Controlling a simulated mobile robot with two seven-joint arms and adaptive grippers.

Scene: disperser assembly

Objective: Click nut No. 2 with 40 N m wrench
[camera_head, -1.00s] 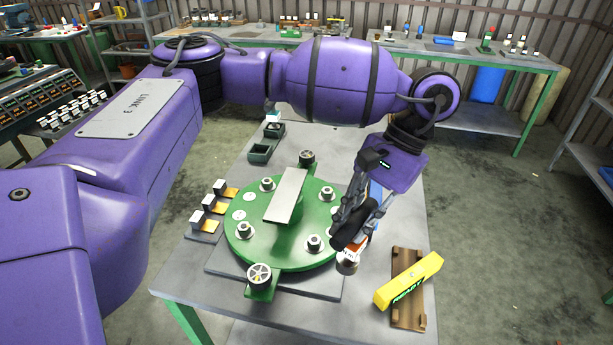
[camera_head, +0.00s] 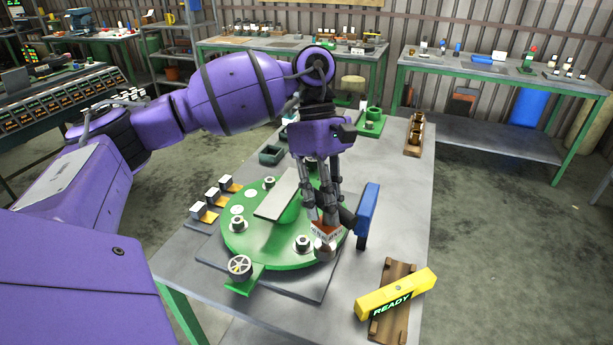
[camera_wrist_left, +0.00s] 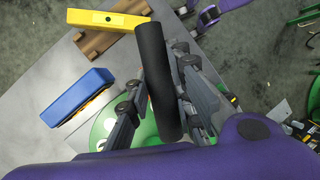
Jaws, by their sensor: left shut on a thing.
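My left gripper (camera_head: 325,212) is shut on a tool with a black handle (camera_wrist_left: 160,80). Nuts on the plate show at the front (camera_head: 302,243), left (camera_head: 238,223) and back (camera_head: 269,183). No nut number is readable. My gripper hides the plate's right side. My right gripper is not in view.
A yellow tool (camera_head: 397,293) marked READY lies on a wooden cradle (camera_head: 404,327). A grey bar (camera_head: 275,199) crosses the plate. Small white-topped blocks (camera_head: 212,195) stand at left.

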